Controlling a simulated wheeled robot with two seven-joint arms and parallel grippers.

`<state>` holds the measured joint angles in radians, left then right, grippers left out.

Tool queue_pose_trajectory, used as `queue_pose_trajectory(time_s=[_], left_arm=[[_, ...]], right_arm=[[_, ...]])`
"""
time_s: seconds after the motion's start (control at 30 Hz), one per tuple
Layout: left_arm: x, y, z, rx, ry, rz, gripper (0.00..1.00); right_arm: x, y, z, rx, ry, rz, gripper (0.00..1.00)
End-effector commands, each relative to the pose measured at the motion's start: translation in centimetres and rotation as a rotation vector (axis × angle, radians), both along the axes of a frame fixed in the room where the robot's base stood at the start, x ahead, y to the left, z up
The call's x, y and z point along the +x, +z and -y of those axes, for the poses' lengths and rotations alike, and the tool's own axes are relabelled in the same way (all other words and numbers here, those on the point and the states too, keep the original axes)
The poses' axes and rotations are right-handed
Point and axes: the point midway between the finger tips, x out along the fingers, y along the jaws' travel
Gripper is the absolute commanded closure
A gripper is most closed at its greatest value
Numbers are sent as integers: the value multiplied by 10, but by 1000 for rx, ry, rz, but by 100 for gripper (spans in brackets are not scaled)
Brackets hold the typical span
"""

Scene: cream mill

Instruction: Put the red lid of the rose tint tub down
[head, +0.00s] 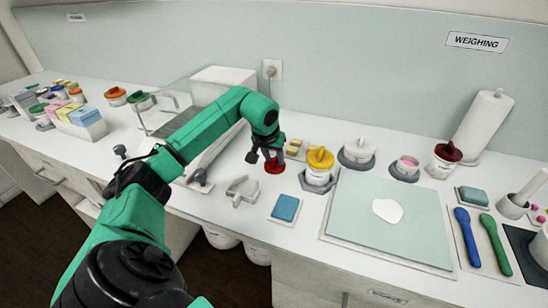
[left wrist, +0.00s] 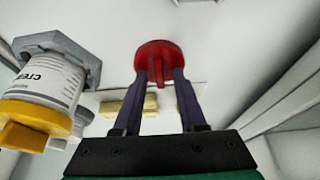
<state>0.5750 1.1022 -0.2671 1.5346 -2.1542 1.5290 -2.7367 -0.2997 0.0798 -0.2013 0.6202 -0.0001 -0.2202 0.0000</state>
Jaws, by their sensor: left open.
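The bright red lid (head: 274,167) lies on the white counter, left of the yellow-lidded tub (head: 319,164). In the left wrist view the red lid (left wrist: 158,52) shows its upright grip ridge between my fingertips. My left gripper (head: 272,155) is open just over the lid; its dark fingers (left wrist: 160,78) stand either side of the ridge, and I cannot tell if they touch it. An open tub with pink contents (head: 407,164) stands in a grey holder to the right. My right gripper is not in view.
Yellow blocks (head: 296,148) lie behind the lid. A blue pad (head: 285,208) and a pale grey scoop-like piece (head: 242,188) are in front. A glass-sided balance (head: 205,92) stands behind my left arm. A green mat (head: 345,215) holds a white blob.

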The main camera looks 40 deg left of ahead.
Motion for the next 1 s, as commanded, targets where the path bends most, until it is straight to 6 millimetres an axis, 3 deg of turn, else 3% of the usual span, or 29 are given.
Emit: queue_pose_trajectory(time_s=[0.17, 0.53, 0.67, 1.0], left_arm=[[-4, 15, 1, 1, 0, 4, 59], [-37, 103, 13, 0, 1, 4, 59], [-43, 114, 15, 0, 0, 1, 59], [-43, 114, 15, 0, 0, 0, 59]], right_arm=[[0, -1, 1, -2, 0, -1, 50], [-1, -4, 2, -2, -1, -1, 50], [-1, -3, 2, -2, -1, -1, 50], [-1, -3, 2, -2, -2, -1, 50]])
